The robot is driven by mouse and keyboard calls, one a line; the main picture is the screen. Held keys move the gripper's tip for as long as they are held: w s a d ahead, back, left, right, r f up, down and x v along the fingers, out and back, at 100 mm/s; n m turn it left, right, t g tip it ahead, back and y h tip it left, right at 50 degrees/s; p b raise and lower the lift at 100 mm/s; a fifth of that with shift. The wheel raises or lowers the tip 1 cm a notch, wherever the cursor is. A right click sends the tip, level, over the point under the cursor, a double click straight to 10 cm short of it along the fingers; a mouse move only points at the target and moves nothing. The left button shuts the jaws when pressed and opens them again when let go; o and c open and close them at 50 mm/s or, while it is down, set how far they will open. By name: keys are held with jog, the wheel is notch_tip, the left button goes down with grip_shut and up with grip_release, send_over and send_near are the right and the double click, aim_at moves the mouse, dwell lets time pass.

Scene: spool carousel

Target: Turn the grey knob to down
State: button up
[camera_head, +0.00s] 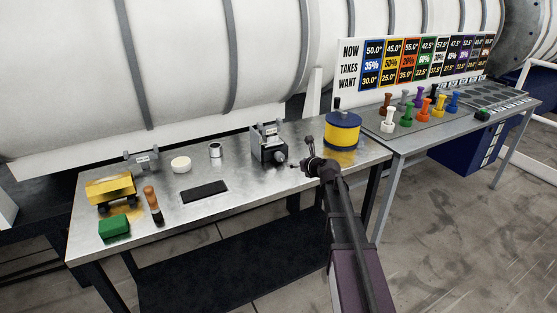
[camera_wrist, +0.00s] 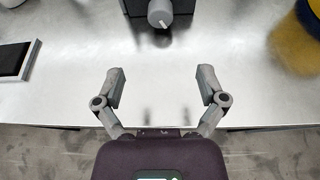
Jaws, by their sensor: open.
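The grey knob (camera_head: 280,157) is on the front of a dark box-shaped device (camera_head: 266,149) on the metal bench. In the wrist view the knob (camera_wrist: 160,12) is at the top edge, in front of the dark housing (camera_wrist: 182,5), with a short pale mark on it. Its exact turn is hard to read. My gripper (camera_head: 303,153) is over the bench's front part, to the right of the knob in the head view. In the wrist view my gripper (camera_wrist: 160,77) has its two fingers wide apart, with nothing between them. The knob lies ahead of the fingertips, apart from them.
A yellow and blue drum (camera_head: 342,133) stands right of the device. A black pad (camera_head: 204,191), a metal cup (camera_head: 215,150), a white disc (camera_head: 181,164), a screwdriver-like tool (camera_head: 153,205) and a green block (camera_head: 114,227) lie to the left. Bare bench surrounds the fingers.

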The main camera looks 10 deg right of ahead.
aim_at(281, 158)
jog(key=b+x, duration=0.5)
jog(key=x, duration=0.8)
jog(key=shift+w+a+f, duration=0.15)
jog(key=shift+w+f, duration=0.05)
jog(key=shift+w, duration=0.05)
jog(key=c, duration=1.2)
